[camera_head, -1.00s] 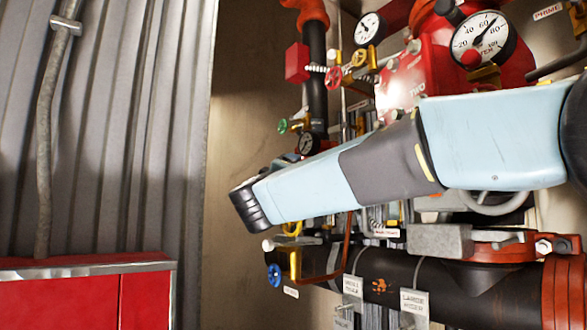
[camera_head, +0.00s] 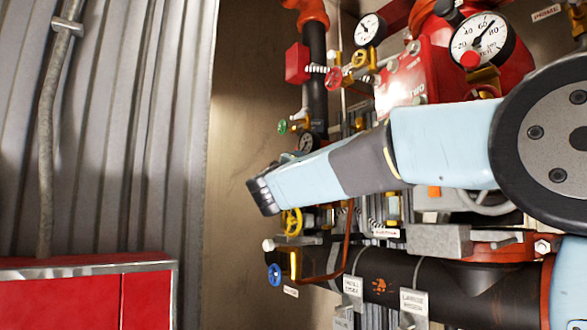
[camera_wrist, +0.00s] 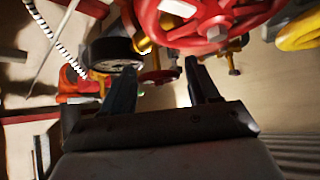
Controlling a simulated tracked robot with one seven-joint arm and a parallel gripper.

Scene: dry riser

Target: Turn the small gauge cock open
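My gripper (camera_wrist: 160,68) is open and empty in the wrist view, its two dark fingers apart; my arm hides it in the head view. A small red wheel (camera_wrist: 160,76) shows beyond the gap between the fingertips. A dark round gauge body (camera_wrist: 115,54) with brass fittings is just left of them. In the head view, a small gauge (camera_head: 308,142) sits beside a green handwheel (camera_head: 283,127), and an upper gauge (camera_head: 369,29) stands above a brass fitting (camera_head: 364,60). I cannot tell which fitting is the small gauge cock, or its position.
A large red handwheel (camera_wrist: 215,22) and a yellow handwheel (camera_wrist: 300,30) are close beyond the fingers. In the head view, a yellow handwheel (camera_head: 292,222), a blue handwheel (camera_head: 275,275) and a dark pipe (camera_head: 410,282) lie below my arm. A red cabinet (camera_head: 85,295) stands at lower left.

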